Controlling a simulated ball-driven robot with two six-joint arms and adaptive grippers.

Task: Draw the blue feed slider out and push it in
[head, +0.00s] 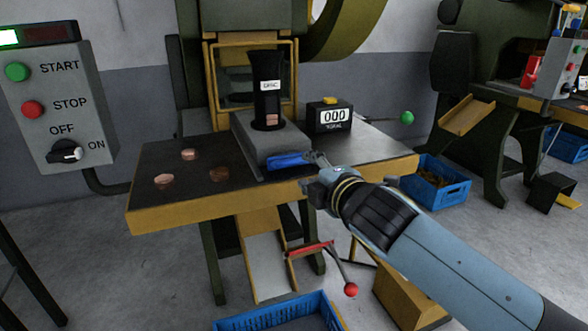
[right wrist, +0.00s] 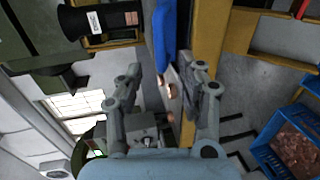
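The blue feed slider (head: 287,160) sticks out of the front of the grey feed block (head: 262,140) on the press table. In the right wrist view the slider (right wrist: 165,35) comes in from the top edge. My right gripper (head: 318,172) is at the slider's right end in the head view. In the right wrist view my right gripper (right wrist: 168,75) is open, its fingers apart on either side of the slider's near end, with no clear contact. My left gripper is not in view.
A black tube (head: 267,88) stands on the block, beside a counter box (head: 328,118) reading 000. Several copper discs (head: 188,154) lie on the dark table (head: 150,200). A red-knobbed lever (head: 350,289) and a blue crate (head: 265,318) are below. A control box (head: 45,110) is left.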

